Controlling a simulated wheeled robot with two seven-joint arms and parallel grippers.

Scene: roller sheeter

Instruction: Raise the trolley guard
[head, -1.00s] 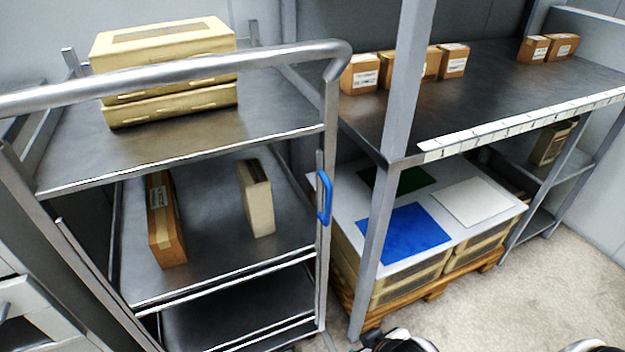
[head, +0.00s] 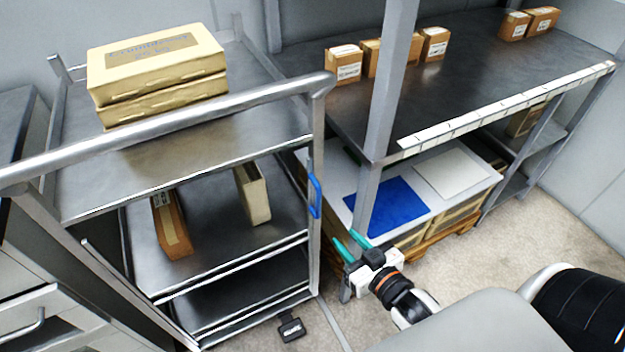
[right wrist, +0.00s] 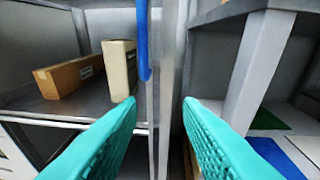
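The trolley (head: 110,195) is a steel frame with several shelves and a thick rail (head: 200,120) across its near top side. A blue handle (head: 314,196) is mounted on its right post; it also shows in the right wrist view (right wrist: 143,40). I cannot tell for certain which bar is the guard. My right gripper (head: 351,243) is open and empty, below and right of the blue handle in the head view. In the right wrist view its teal fingers (right wrist: 161,101) are spread, with the trolley post beyond between them and the handle above the left fingertip. My left gripper is out of view.
Cream boxes (head: 155,70) lie on the trolley's top shelf; a brown box (head: 170,225) and a cream box (head: 252,195) stand below. A grey rack (head: 378,100) with small cartons is close on the right. A black pedal-like part (head: 291,327) sits low by the trolley.

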